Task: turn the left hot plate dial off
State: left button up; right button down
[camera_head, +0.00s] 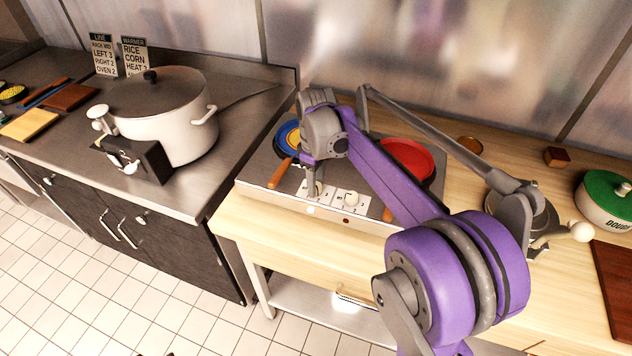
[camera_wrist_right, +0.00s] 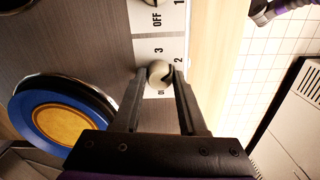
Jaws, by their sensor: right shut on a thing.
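The hot plate (camera_head: 262,172) is a low steel unit on the wooden counter, with two cream dials on white labelled panels at its front. My right gripper (camera_head: 316,190) reaches down to the left dial, mostly hidden by my purple arm in the head view. In the right wrist view the left dial (camera_wrist_right: 158,71) is a round cream knob, and my right gripper (camera_wrist_right: 160,74) is shut on it from both sides. Printed marks 2 and 3 show beside it; its pointer setting cannot be read. The right dial (camera_head: 350,198) stands free. My left gripper is out of view.
A blue and yellow pan (camera_head: 287,138) and a red pan (camera_head: 405,158) sit on the hot plate, their handles toward the front. A large lidded pot (camera_head: 170,120) stands on the steel counter at left. A green-lidded pot (camera_head: 606,195) is at right.

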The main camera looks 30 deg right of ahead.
jog(key=m, duration=1.2)
jog(key=shift+m, duration=0.4)
jog(key=m, duration=1.2)
jog(key=shift+b, duration=0.3)
jog(key=shift+m, duration=0.4)
jog(key=shift+c, duration=2.3)
grip_release()
notch_tip(320, 180, up, 11)
jog(key=shift+p, duration=0.35)
